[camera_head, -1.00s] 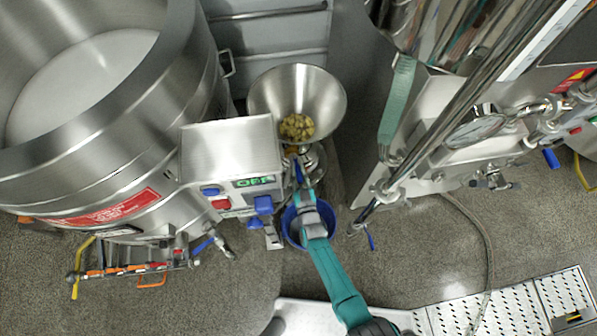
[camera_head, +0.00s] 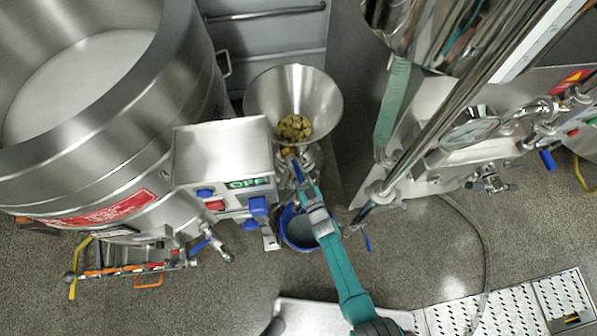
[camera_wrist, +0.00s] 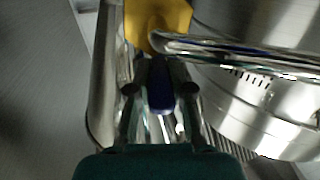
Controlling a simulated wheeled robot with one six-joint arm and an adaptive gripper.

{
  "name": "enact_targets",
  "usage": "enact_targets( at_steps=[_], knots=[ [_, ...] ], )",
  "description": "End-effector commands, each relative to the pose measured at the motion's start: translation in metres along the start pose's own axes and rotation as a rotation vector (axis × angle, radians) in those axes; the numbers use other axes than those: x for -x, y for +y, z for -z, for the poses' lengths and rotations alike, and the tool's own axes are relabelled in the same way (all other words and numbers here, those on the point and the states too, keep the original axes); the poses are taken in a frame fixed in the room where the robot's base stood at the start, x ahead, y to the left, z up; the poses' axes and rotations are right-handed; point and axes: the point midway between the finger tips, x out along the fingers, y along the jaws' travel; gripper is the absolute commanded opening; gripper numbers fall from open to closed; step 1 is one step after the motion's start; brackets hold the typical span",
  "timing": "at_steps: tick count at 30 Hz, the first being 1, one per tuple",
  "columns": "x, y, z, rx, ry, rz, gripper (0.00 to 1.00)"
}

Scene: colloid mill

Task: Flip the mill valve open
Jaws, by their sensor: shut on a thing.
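The mill stands in the middle of the head view, with a steel funnel hopper (camera_head: 293,88) holding several tan lumps. Below the hopper is the blue valve handle (camera_head: 298,172), a narrow lever that my gripper (camera_head: 301,183) reaches from the front. In the wrist view the blue handle (camera_wrist: 160,96) lies between the two fingers of my gripper (camera_wrist: 160,88), which is shut on it. A yellow part (camera_wrist: 158,22) is just beyond the fingertips. My gripper hides part of the valve, so its exact angle is hard to tell.
A blue bucket (camera_head: 299,231) stands on the floor below the valve. A control box (camera_head: 222,160) with an "OFF" display is to the left, beside a large steel vat (camera_head: 92,190). Steel pipes and a gauge (camera_head: 470,133) stand to the right.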

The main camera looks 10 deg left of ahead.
Motion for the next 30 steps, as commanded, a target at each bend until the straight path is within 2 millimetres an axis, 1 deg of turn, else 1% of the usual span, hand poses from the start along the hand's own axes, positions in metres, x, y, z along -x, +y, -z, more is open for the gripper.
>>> enact_targets(
  at_steps=[2,3,6,15,20,23,30],
  knots=[
    [-0.002,-0.002,0.003,0.003,0.008,0.005,0.00],
    [-0.002,-0.002,0.003,0.003,0.008,0.005,0.25],
    [-0.002,-0.001,0.003,0.003,0.006,0.003,0.46],
    [0.001,0.000,0.001,0.001,0.002,0.000,0.46],
    [0.011,0.000,-0.001,0.001,0.000,0.000,0.46],
    [0.025,0.000,-0.001,0.001,0.000,-0.001,0.46],
    [0.070,0.000,-0.001,0.002,0.000,-0.001,0.46]
  ],
)
